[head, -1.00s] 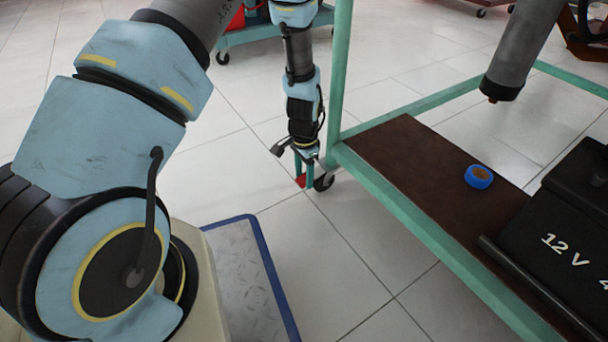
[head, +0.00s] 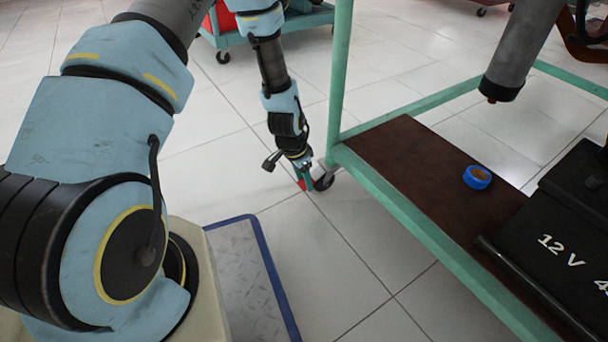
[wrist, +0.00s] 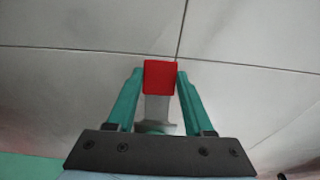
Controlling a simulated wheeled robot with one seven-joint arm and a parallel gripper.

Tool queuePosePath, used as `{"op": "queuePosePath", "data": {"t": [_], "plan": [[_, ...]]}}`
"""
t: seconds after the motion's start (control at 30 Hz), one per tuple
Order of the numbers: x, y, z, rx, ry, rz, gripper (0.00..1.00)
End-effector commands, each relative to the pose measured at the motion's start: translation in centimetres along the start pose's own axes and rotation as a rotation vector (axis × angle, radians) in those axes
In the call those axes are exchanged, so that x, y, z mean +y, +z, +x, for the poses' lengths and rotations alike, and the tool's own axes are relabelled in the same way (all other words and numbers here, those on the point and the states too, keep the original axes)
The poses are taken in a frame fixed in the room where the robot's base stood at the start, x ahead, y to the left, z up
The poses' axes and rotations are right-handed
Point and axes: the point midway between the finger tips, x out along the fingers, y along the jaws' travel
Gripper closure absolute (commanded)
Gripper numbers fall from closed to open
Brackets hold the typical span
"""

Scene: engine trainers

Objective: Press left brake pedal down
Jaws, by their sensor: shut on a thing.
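The red brake pedal (wrist: 160,77) is in the middle of the wrist view, on a pale grey lever (wrist: 157,108). My gripper (wrist: 161,74) has its two green fingers shut on the pedal, one on each side. In the head view my gripper (head: 304,180) points down, tilted, near the floor by the front corner of the green stand (head: 420,225). Only a small bit of the red pedal (head: 302,185) shows there. The black caster wheel (head: 324,181) is just right of the fingers. How far down the pedal stands is hard to tell.
The stand carries a brown board (head: 410,160) with a blue tape roll (head: 477,177) and a black 12 V battery (head: 560,230). A green post (head: 341,75) rises close to my wrist.

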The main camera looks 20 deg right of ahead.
Motion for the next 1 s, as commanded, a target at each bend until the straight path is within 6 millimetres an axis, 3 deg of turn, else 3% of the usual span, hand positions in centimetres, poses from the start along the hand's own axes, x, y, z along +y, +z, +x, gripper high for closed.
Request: {"op": "queuePosePath", "data": {"t": [0.43,0.47,0.73,1.0], "plan": [[0.08,0.16,0.35,0.042,0.001,0.0,1.0],[0.08,0.16,0.35,0.042,0.001,-0.001,0.47],[0.06,0.09,0.29,0.043,0.0,-0.001,0.18],[0.03,0.03,0.05,0.043,0.0,-0.001,0.18]]}}
